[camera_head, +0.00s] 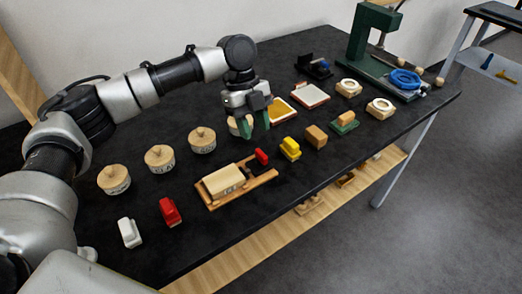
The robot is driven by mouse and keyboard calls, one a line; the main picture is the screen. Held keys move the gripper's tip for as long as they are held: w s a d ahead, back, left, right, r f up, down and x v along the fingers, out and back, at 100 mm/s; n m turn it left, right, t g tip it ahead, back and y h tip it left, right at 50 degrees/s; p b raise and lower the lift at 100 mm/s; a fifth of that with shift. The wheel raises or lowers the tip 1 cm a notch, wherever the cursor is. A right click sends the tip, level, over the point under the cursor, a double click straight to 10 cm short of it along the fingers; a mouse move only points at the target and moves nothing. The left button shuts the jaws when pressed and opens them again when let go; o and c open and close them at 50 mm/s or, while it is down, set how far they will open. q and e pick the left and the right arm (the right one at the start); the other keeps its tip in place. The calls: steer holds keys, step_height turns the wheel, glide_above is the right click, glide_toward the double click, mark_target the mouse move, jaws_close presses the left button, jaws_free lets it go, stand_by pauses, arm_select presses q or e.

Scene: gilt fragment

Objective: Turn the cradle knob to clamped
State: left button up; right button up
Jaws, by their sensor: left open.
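The wooden cradle (213,205) lies on the black table and holds a cream block (224,180). A small red piece (262,157) stands at the cradle's far right end. It looks like the knob, but its setting is too small to read. My left gripper (256,127) has green fingers pointing down, spread apart with nothing seen between them. It is behind the red piece and apart from it, in front of a round wooden pot (236,126) that it partly hides. My right gripper is out of view.
Several round wooden pots (160,158) stand in a row at left. White (129,233) and red (170,211) blocks are in front. Yellow (290,149) and brown (316,136) blocks stand right of the cradle, near the front edge. A green press (362,45) is at the back right.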

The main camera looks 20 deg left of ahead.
mark_target(261, 152)
arm_select(q)
steer(key=x, duration=0.7)
steer(key=shift+w, duration=0.1)
jaws_close()
